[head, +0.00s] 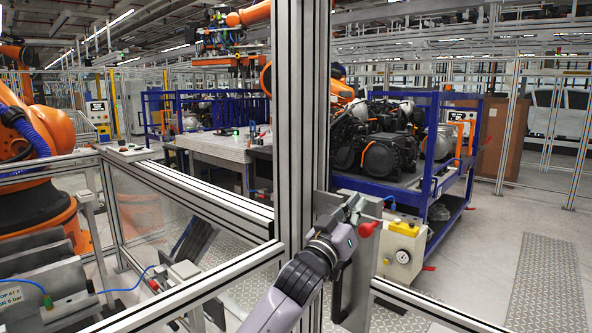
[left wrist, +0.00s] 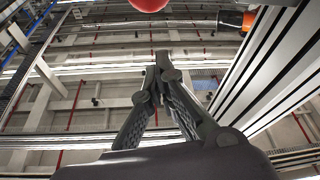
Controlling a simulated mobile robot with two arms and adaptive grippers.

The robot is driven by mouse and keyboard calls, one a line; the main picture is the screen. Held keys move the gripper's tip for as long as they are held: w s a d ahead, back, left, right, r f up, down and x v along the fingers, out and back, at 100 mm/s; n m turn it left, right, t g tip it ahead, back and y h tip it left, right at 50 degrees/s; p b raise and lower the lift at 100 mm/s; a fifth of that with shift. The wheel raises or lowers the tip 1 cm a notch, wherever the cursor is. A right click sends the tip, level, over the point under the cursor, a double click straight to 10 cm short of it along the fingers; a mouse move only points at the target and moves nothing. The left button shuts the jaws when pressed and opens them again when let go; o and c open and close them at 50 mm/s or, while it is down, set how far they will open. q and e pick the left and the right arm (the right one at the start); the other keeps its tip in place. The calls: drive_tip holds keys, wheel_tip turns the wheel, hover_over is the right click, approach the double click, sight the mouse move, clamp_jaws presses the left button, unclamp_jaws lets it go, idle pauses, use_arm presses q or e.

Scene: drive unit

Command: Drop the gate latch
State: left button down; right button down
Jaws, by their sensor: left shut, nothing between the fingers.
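The gate latch (head: 360,275) is a grey metal plate assembly on the aluminium post, with a red knob (head: 368,229) at its upper right. My left gripper (head: 355,207) reaches up from below in front of the latch, its fingers close to the knob's upper left. I cannot tell whether they touch the latch. In the left wrist view the fingers (left wrist: 162,60) are shut and empty, and the red knob (left wrist: 148,4) shows at the top edge, apart from the fingertips. Part of the latch is hidden behind my gripper. My right gripper is in neither view.
The tall aluminium post (head: 300,110) stands just left of the latch, with fence rails on both sides. A control box (head: 400,250) with a yellow top is right of the latch. A blue rack (head: 450,190) with engines stands behind. The floor at right is open.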

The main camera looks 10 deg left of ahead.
use_arm(q)
drive_tip(key=shift+s+d+f+m+g+h+b, duration=0.1)
drive_tip(key=shift+d+f+m+g+h+b, duration=0.2)
drive_tip(key=shift+f+m, duration=0.35)
drive_tip(key=shift+s+d+f+m+g+h+b, duration=0.15)
drive_tip(key=shift+f+m+h, duration=0.2)
drive_tip(key=shift+f+m, duration=0.35)
drive_tip(key=shift+s+d+f+m+g+h+b, duration=0.15)
drive_tip(key=shift+f+m+h, duration=0.3)
drive_tip(key=shift+m, duration=0.3)
drive_tip(key=shift+f, duration=0.1)
